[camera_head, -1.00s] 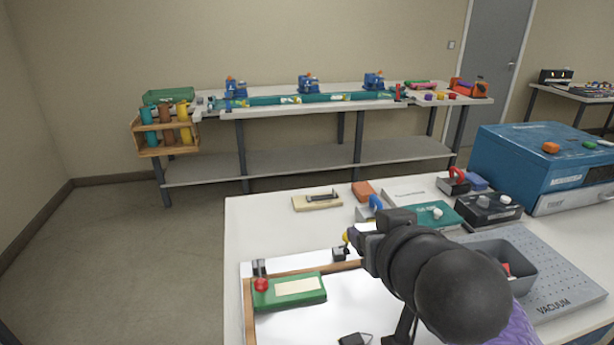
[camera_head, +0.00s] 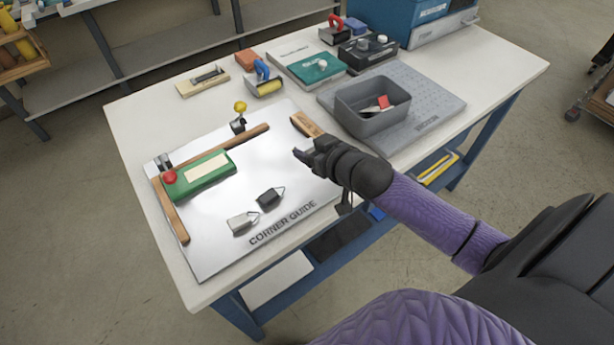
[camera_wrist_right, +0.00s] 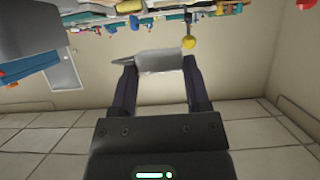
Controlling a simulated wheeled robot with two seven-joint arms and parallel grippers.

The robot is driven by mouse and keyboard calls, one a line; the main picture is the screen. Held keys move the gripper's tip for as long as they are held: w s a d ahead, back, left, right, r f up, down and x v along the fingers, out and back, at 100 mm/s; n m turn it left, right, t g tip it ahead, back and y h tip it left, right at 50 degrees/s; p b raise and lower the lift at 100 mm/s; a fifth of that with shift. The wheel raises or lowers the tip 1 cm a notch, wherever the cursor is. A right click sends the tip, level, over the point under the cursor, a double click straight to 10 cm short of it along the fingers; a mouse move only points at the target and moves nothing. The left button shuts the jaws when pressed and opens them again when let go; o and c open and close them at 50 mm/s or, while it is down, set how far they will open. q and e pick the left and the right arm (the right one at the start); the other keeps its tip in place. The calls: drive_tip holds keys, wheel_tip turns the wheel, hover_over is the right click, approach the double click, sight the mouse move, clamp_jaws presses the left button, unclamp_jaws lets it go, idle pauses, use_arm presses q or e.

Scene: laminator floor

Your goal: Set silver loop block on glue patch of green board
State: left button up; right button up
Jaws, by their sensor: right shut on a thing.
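The green board (camera_head: 185,190) lies in the wooden-railed corner of the white guide plate (camera_head: 215,255). Its pale glue patch (camera_head: 207,168) is bare. My right gripper (camera_head: 301,154) is above the plate's right side, to the right of the board and apart from it. In the right wrist view, its fingers are shut on a light grey block with a pointed end, the silver loop block (camera_wrist_right: 160,62). The head view does not show this block clearly. My left gripper is out of view.
A pale looped block (camera_head: 241,222) and a dark one (camera_head: 269,198) lie on the plate. A red-knobbed clamp (camera_head: 169,176) stands at the board's left corner, a yellow-knobbed one (camera_head: 239,107) behind. A grey bin (camera_head: 372,123) stands to the right.

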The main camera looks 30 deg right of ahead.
wheel_tip(320, 180, down, 9)
drive_tip(key=b, duration=0.3)
drive_tip(key=shift+f, duration=0.15)
drive_tip(key=o, duration=1.2)
drive_tip(key=shift+o, duration=0.2)
